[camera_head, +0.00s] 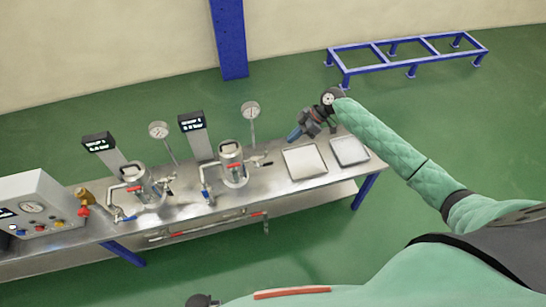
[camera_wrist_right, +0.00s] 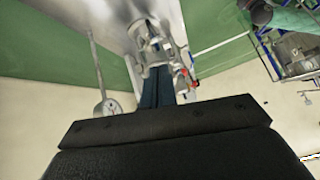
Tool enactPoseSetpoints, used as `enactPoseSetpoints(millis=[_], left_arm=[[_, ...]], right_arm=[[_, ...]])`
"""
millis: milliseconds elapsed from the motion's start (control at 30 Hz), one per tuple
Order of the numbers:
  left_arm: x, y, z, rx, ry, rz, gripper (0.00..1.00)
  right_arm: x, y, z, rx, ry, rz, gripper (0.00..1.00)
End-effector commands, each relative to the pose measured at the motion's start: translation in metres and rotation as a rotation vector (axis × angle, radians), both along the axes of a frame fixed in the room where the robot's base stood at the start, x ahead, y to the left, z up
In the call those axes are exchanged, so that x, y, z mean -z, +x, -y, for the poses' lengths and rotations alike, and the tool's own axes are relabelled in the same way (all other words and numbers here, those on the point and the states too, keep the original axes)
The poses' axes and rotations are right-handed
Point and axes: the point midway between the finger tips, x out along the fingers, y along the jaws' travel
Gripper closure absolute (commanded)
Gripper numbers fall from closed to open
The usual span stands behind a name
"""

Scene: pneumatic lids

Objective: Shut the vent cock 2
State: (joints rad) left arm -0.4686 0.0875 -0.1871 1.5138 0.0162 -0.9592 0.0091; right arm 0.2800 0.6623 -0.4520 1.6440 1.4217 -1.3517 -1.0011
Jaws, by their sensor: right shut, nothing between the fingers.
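Two metal vessels with lids stand on the steel bench. The right-hand vessel (camera_head: 233,163) has a small fitting (camera_head: 259,160) on its right side, which may be vent cock 2; its handle position is too small to tell. A blue-handled valve (camera_head: 207,194) sits at its lower left. My right gripper (camera_head: 292,134) is shut and empty, above the bench to the right of this vessel and apart from it. In the right wrist view its blue fingers (camera_wrist_right: 157,88) point toward blurred metal fittings (camera_wrist_right: 150,45) with a red part (camera_wrist_right: 185,80) beside them. My left gripper is not clearly seen.
A gauge (camera_head: 251,110) and a display (camera_head: 191,122) stand behind the right vessel. Two pale trays (camera_head: 305,161) (camera_head: 350,150) lie at the bench's right end. The left vessel (camera_head: 137,182) and a control box (camera_head: 35,205) stand farther left. A blue frame (camera_head: 405,55) is on the floor behind.

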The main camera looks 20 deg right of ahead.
Motion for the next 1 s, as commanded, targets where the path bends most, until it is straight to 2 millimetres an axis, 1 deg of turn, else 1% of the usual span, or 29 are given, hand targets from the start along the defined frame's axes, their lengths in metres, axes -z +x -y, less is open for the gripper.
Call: enactPoseSetpoints(millis=[100,300,767,867,1000], left_arm=[[-0.002,0.01,0.002,-0.002,-0.009,0.047,1.0],[-0.003,0.013,0.003,-0.002,-0.013,0.066,1.0],[-0.002,0.013,0.002,-0.002,-0.012,0.065,1.0],[0.001,0.013,0.001,-0.003,-0.011,0.067,1.0],[0.015,0.008,-0.004,0.001,-0.006,0.074,1.0]], right_arm=[[-0.005,0.001,-0.005,-0.076,0.035,0.085,1.0],[-0.005,0.003,-0.006,-0.15,0.036,0.168,1.0],[-0.005,0.003,-0.007,-0.163,0.034,0.18,1.0],[-0.002,0.002,-0.011,-0.162,0.035,0.178,1.0],[0.007,0.002,-0.022,-0.162,0.037,0.179,1.0]])
